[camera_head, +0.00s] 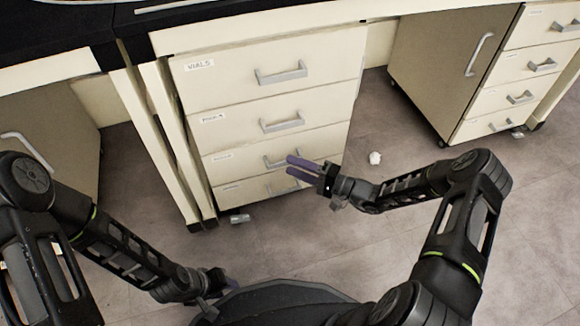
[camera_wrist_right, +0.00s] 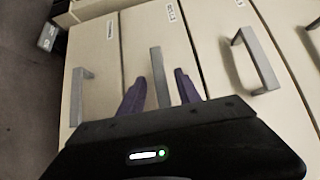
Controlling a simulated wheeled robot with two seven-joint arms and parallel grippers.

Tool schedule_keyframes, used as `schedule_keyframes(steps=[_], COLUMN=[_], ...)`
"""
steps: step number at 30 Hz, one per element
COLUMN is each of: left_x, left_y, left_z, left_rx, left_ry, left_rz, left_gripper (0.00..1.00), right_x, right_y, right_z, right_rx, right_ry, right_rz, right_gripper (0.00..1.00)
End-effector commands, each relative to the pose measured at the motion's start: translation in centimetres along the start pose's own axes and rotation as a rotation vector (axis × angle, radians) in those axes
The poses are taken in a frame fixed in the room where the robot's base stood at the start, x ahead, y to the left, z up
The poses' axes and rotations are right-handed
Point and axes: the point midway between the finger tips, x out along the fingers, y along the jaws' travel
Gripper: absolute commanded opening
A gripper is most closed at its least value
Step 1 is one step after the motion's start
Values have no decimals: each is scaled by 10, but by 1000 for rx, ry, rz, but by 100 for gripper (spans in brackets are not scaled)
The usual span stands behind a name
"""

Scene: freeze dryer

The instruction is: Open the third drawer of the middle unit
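The middle unit (camera_head: 180,95) is a cream cabinet with four drawers, all shut. Its third drawer (camera_head: 232,161) has a grey bar handle (camera_head: 270,163), partly hidden by my right gripper (camera_head: 291,166). In the right wrist view, the third drawer's handle (camera_wrist_right: 157,66) lies between the spread purple fingers of the right gripper (camera_wrist_right: 160,76). A gap shows on both sides, so the gripper is open, not clamped. I cannot tell how deep the fingers reach around the bar. My left gripper (camera_head: 222,288) is low near my base, mostly hidden.
The fourth drawer's handle (camera_wrist_right: 80,97) and the second drawer's handle (camera_wrist_right: 256,60) flank the third's in the wrist view. Another cabinet (camera_head: 440,70) with drawers stands at the right. A small white object (camera_head: 375,158) lies on the open floor (camera_head: 400,140).

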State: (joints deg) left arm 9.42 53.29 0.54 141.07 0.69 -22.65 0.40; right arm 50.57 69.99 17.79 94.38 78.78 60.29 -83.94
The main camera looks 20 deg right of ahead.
Motion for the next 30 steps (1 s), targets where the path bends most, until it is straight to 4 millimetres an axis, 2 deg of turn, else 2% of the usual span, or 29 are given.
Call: schedule_keyframes(steps=[3, 6, 14, 27, 30], left_x=[5, 6, 5, 5, 6], left_y=[-2, -2, -2, -2, -2], left_z=[-1, -1, -1, -1, -1], left_rx=[0, -1, 0, 0, 0], left_ry=[1, 1, 1, 1, 1], left_rz=[1, 1, 2, 2, 2], left_gripper=[36, 36, 36, 36, 36], right_x=[14, 19, 20, 19, 19], right_y=[2, 1, 0, 0, 0], right_z=[0, 0, 0, 0, 0], right_rx=[-1, -1, -1, -1, -1], right_ry=[-1, 0, 0, 0, 0], right_rz=[1, 1, 1, 1, 2], right_gripper=[40, 40, 40, 4, 0])
